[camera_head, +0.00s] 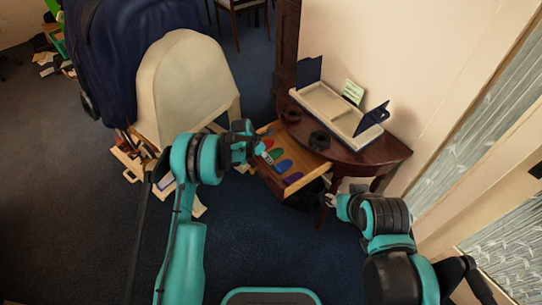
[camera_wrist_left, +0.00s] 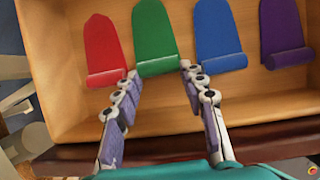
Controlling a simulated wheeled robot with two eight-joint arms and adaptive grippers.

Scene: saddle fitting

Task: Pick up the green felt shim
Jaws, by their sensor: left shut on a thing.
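The green felt shim (camera_wrist_left: 156,35) lies in the open drawer (camera_head: 303,182), between the red shim (camera_wrist_left: 103,45) and the blue shim (camera_wrist_left: 217,35). It has a flat tongue and a thicker rolled near end. My left gripper (camera_wrist_left: 158,72) reaches over the drawer's front, with one finger on each side of that rolled end, shut on it. The shim still appears to lie on the drawer floor. In the head view the left gripper (camera_head: 267,157) partly covers the shims. My right gripper (camera_head: 331,200) is right of the drawer, near a table leg; its fingers are too small to read.
A purple shim (camera_wrist_left: 284,40) lies at the drawer's right. The dark half-round table (camera_head: 370,154) above carries a cream tray (camera_head: 322,106) with navy end plates and a dark ring-like object (camera_head: 319,140). A cream chair-like form (camera_head: 185,85) stands left. Carpet in front is clear.

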